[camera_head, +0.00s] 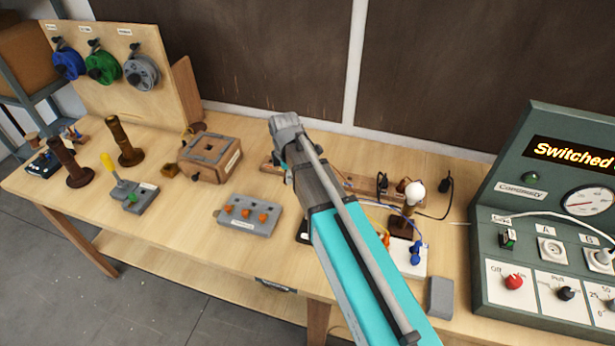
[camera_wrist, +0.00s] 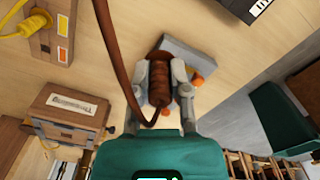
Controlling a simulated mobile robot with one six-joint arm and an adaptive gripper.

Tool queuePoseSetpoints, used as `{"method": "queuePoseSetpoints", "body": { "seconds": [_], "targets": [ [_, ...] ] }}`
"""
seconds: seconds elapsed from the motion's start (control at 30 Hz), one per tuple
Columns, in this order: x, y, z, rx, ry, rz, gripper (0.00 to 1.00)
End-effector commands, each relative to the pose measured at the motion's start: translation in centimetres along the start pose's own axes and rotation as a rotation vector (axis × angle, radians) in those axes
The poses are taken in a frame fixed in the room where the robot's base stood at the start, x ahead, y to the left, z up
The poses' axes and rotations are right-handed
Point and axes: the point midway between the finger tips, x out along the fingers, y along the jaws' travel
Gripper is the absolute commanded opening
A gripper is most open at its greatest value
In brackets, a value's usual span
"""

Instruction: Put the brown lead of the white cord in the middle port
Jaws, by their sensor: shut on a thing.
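My gripper (camera_wrist: 160,82) is shut on a ribbed brown piece, which appears to be the brown lead (camera_wrist: 120,55); a brown strand curves from it towards the top of the wrist view. Behind the fingers is a grey block (camera_wrist: 190,48) with orange parts, partly hidden. It looks like the grey terminal block (camera_head: 262,229) with three orange-topped ports in the head view. The middle port (camera_head: 246,213) shows there, with nothing visible in it. My arm crosses the head view, and the fingers and held lead cannot be made out there. Contact between lead and block cannot be judged.
A wooden box (camera_head: 208,158) stands left of the block. A small lamp bulb (camera_head: 416,186) and blue-knobbed white piece (camera_head: 417,270) stand right of my arm. The green tester (camera_head: 510,180) with a white cord (camera_head: 545,214) is at the far right.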

Motion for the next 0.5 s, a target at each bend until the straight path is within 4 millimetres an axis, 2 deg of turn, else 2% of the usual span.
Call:
{"method": "queuePoseSetpoints", "body": {
  "seconds": [0.03, 0.3, 0.5],
  "targets": [
    [0.5, 0.5, -1.3, -0.026, 0.000, 0.000, 0.00],
    [1.8, 1.4, -7.1, -0.149, 0.000, 0.000, 0.00],
    [2.4, 1.7, -10.3, -0.216, 0.000, 0.000, 0.00]
  ]
}}
